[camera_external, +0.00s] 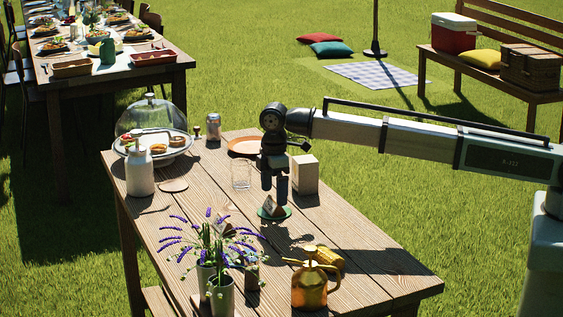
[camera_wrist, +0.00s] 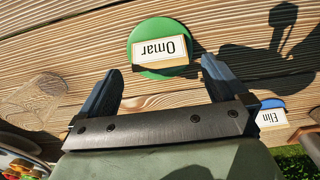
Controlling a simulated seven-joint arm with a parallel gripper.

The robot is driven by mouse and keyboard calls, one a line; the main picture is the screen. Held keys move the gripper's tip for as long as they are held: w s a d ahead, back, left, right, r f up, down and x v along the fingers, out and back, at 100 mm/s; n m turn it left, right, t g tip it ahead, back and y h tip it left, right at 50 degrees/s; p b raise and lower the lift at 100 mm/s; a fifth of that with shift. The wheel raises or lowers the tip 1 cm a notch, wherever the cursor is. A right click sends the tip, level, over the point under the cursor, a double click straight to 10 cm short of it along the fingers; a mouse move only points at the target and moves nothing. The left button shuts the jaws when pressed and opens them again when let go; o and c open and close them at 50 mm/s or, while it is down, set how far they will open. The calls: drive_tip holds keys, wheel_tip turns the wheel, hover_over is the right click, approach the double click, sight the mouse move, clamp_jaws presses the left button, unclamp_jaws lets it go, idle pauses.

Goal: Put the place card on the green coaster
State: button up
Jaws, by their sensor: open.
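The place card (camera_wrist: 160,51) reading "Omar" is on the green coaster (camera_wrist: 140,28) in the wrist view, upside down to that camera. In the external view the card (camera_external: 272,206) is a small dark folded shape on the green coaster (camera_external: 287,213). My gripper (camera_external: 275,193) is just above the card. In the wrist view my gripper (camera_wrist: 160,65) is open, with one finger off to each side of the card and a gap to both. Nothing is held between the fingers.
A second card (camera_wrist: 272,118) reading "Elin" is by a blue coaster (camera_wrist: 272,104). A pale box (camera_external: 305,175) and a glass (camera_external: 241,175) stand close to my gripper. Lavender pots (camera_external: 220,290) and an amber watering can (camera_external: 310,286) stand at the front. A domed cake stand (camera_external: 155,150) is far left.

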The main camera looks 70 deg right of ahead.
sight(274, 199)
wheel_tip(274, 199, up, 9)
drive_tip(key=shift+f, duration=0.15)
idle(0.6)
